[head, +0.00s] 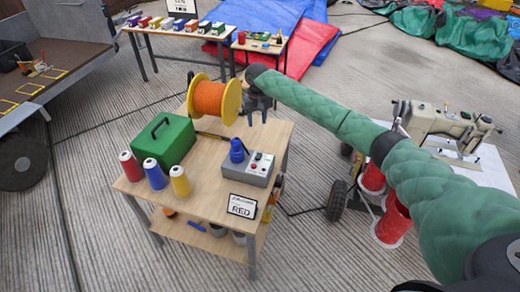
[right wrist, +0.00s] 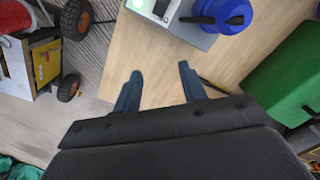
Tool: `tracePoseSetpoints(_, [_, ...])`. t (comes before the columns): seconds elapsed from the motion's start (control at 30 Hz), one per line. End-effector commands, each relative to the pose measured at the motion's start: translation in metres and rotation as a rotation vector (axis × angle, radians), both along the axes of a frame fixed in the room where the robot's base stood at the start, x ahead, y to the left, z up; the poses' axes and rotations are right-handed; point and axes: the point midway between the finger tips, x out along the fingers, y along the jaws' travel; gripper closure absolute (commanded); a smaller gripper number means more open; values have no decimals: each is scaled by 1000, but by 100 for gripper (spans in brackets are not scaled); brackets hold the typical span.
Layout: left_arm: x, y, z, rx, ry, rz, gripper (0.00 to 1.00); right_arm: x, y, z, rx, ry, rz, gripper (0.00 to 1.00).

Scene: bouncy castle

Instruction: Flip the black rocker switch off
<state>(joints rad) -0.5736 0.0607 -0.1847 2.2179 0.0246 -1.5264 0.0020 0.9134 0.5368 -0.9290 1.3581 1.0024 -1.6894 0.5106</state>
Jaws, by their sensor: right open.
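A grey control box (head: 258,173) sits on the wooden table, with small red and green buttons on top and a blue plug (head: 237,152) at its left. In the right wrist view the box (right wrist: 178,30) is cut by the top edge. It shows a lit green spot and a small dark part (right wrist: 161,7) that may be the black rocker switch; its position cannot be read. My right gripper (head: 257,117) is open and empty, above the table behind the box. Its fingers (right wrist: 160,72) are apart over bare wood. My left gripper is not in view.
On the table (head: 208,205) stand a green case (head: 164,140), an orange cable reel (head: 213,100), red, blue and yellow spools (head: 156,175), and a "RED" sign (head: 241,206). A sewing machine (head: 440,125) stands at right. Bare wood lies between case and box.

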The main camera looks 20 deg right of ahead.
Motion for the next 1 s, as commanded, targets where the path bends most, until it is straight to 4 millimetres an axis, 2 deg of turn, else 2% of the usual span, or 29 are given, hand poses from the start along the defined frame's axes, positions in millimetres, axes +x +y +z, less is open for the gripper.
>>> tracePoseSetpoints(0.03, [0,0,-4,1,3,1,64,-3,-7,-14,11,53,-58,58])
tracePoseSetpoints(0.1, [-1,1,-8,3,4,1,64,-9,-13,-30,31,121,-144,58])
tracePoseSetpoints(0.23, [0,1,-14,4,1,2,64,-16,-21,-46,68,227,-301,58])
tracePoseSetpoints(0.43, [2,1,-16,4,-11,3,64,-25,-15,-47,106,335,-491,58])
tracePoseSetpoints(0.63, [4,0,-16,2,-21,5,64,-28,-13,-46,84,367,-629,58])
tracePoseSetpoints(0.83, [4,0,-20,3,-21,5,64,-30,-12,-49,71,372,-685,58])
tracePoseSetpoints(1.0, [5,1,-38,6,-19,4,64,-36,-8,-65,70,372,-685,58])
